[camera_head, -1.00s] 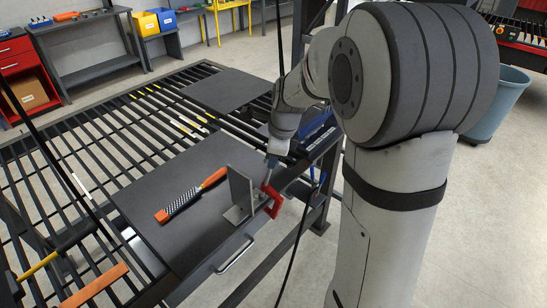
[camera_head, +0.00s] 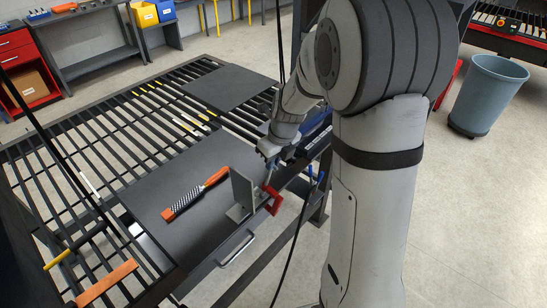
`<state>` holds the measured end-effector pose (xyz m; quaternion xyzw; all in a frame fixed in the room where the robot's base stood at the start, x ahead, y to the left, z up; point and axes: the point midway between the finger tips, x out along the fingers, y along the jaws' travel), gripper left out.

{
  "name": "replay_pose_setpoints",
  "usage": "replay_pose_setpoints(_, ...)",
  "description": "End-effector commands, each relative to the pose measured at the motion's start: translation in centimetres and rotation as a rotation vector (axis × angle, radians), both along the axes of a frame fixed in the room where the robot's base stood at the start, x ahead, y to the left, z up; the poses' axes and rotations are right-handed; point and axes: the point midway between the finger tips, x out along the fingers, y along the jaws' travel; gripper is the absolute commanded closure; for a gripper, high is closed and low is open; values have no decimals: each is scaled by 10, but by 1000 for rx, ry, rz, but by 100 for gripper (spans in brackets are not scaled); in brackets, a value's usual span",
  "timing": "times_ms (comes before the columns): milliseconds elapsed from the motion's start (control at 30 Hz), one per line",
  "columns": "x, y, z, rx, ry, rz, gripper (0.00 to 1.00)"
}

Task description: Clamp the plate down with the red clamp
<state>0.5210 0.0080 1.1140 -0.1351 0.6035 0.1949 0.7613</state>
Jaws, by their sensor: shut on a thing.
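The red clamp (camera_head: 272,200) is at the right edge of the dark work surface, beside a grey upright plate (camera_head: 242,191) with a flat foot. My gripper (camera_head: 268,163) is right above the clamp, shut on the clamp's upper part, the screw or handle. The clamp's frame hangs around the table edge next to the plate's foot. Whether its jaws press on the foot is too small to tell. My arm comes down from the upper right, and the fingertips are small in this view.
A rasp with an orange handle (camera_head: 196,194) lies on the dark work surface (camera_head: 190,235) left of the plate. A slatted table frame extends to the left and back. A drawer handle (camera_head: 237,248) sticks out below the front edge. A grey bin (camera_head: 486,95) stands on the floor at right.

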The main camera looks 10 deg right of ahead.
Motion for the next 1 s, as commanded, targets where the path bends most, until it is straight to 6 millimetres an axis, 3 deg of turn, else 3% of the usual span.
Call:
replay_pose_setpoints(233, -2, -1, -1, 31, 27, -159, 100)
replay_pose_setpoints(500, -2, -1, -2, 35, 30, -180, 100)
replay_pose_setpoints(533, -2, -1, -2, 35, 30, -180, 86)
replay_pose_setpoints(800, -1, 0, -1, 36, 27, -178, 64)
replay_pose_setpoints(1000, -1, 0, 0, 35, 25, -178, 63)
